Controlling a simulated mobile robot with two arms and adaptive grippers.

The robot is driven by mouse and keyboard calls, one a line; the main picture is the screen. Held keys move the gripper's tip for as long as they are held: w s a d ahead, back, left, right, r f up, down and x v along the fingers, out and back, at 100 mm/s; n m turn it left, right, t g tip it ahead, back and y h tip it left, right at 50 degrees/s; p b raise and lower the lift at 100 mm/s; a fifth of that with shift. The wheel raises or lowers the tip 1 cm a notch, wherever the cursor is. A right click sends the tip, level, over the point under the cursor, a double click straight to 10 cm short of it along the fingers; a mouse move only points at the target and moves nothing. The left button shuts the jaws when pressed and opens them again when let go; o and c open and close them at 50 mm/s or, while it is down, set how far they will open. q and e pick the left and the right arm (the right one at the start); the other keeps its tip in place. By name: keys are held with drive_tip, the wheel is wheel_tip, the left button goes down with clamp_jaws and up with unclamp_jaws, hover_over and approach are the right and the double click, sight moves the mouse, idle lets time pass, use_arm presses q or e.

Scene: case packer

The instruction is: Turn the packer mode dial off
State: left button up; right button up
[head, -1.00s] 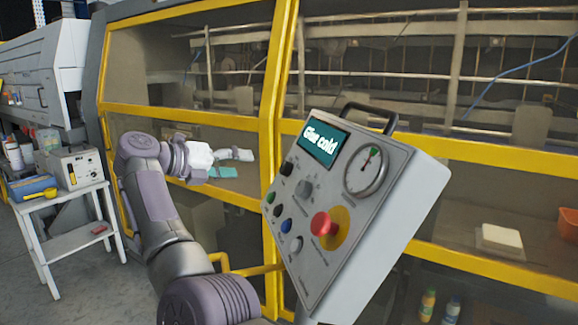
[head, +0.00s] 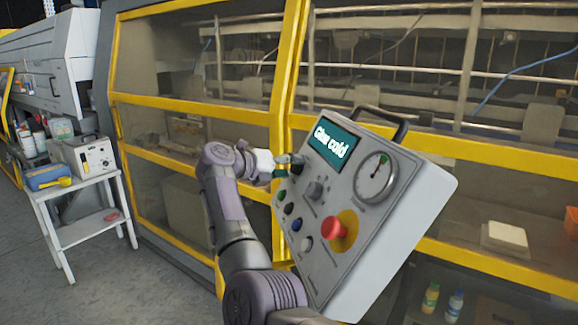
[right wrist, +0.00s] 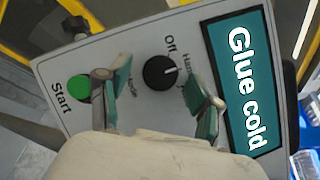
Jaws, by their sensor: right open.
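The grey control panel (head: 385,245) stands before the machine. Its black mode dial (right wrist: 160,72) shows in the right wrist view, between my fingers. The dial's white mark is on its right side, towards a partly covled label starting "Han"; "Off" is printed above the dial. In the head view the dial (head: 298,164) is partly covered by my right gripper (head: 285,166). In the right wrist view my right gripper (right wrist: 158,88) is open, one teal fingertip on each side of the dial. I cannot tell whether they touch it. My left gripper is not in view.
A green Start button (right wrist: 79,88) is close to the left finger. A "Glue cold" screen (right wrist: 243,80) is beside the right finger. A red stop button (head: 335,232), a gauge (head: 376,178) and a grey knob (head: 315,190) are also on the panel.

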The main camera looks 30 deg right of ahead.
drive_tip(key=c, duration=1.1)
drive_tip(key=shift+c, duration=0.2)
drive_tip(key=shift+r+n, duration=0.1)
drive_tip(key=shift+n, duration=0.2)
drive_tip(key=n+p, duration=0.1)
drive_tip(key=n+t+y+p, duration=0.1)
drive_tip(key=shift+s+r+n, duration=0.1)
drive_tip(key=shift+r+n, duration=0.1)
drive_tip(key=shift+n, duration=0.1)
drive_tip(key=n+y+p, duration=0.1)
drive_tip(key=n+p, duration=0.1)
drive_tip(key=shift+r+n, duration=0.15)
drive_tip(key=shift+n, duration=0.15)
drive_tip(key=n+y+p, duration=0.1)
drive_tip(key=n+p, duration=0.2)
drive_tip(key=shift+d+y, duration=0.1)
drive_tip(key=shift+y, duration=0.3)
drive_tip(key=shift+n+p, duration=0.5)
drive_tip(key=shift+p, duration=0.1)
drive_tip(key=shift+y, duration=0.3)
